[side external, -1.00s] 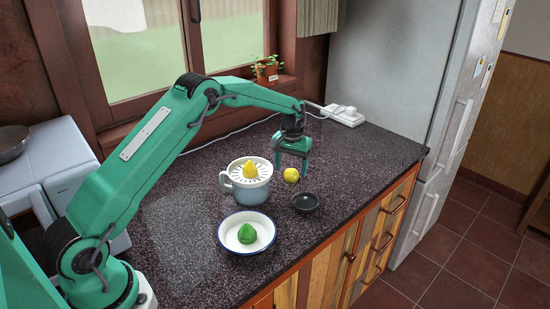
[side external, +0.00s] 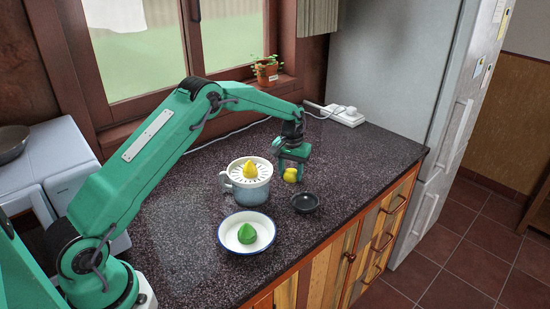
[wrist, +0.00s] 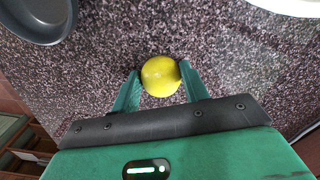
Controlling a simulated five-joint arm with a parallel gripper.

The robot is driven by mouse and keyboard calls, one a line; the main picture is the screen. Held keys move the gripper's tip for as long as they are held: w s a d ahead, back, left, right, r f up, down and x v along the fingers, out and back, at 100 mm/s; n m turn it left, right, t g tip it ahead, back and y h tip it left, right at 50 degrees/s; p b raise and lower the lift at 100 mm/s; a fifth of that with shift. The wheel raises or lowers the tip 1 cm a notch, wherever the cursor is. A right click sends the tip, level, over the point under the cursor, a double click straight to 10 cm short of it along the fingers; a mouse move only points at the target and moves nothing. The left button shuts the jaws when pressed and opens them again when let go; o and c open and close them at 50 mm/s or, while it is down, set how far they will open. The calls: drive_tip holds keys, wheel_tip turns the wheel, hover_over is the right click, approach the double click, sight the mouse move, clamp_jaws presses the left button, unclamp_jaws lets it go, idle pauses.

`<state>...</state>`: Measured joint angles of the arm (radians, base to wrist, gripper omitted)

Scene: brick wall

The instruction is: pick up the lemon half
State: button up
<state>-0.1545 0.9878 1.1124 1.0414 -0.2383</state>
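The lemon half (side external: 290,176), yellow and rounded, sits on the dark speckled counter (side external: 345,170), left of a small dark bowl. My gripper (side external: 291,168) is low over it, with fingers pointing down and partly hiding it. In the wrist view the lemon half (wrist: 161,76) lies between the tips of my two green fingers (wrist: 160,75). The fingers stand apart on either side, very close to its sides. Whether they touch it is hard to tell.
The small dark bowl (side external: 305,210) is close by on the right. A white plate (side external: 262,222) holds a green piece (side external: 247,234). The counter behind my gripper is mostly clear.

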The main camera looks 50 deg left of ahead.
sight(291, 171)
drive_tip(key=shift+r, duration=0.1)
drive_tip(key=shift+r, duration=0.5)
wheel_tip(291, 171, up, 3)
drive_tip(key=shift+r, duration=0.1)
drive_tip(key=s+d+r, duration=0.4)
drive_tip(key=d+r, duration=0.2)
drive_tip(key=d, duration=0.5)
drive_tip(key=shift+s+r, duration=0.2)
drive_tip(key=shift+r, duration=0.15)
drive_tip(key=shift+a, duration=0.1)
drive_tip(key=s+a+r, duration=0.9)
drive_tip(key=s+a, duration=0.1)
drive_tip(key=a, duration=0.2)
drive_tip(key=shift+s+a+r, duration=0.25)
drive_tip(key=shift+s+a, duration=0.05)
drive_tip(key=shift+a, duration=0.05)
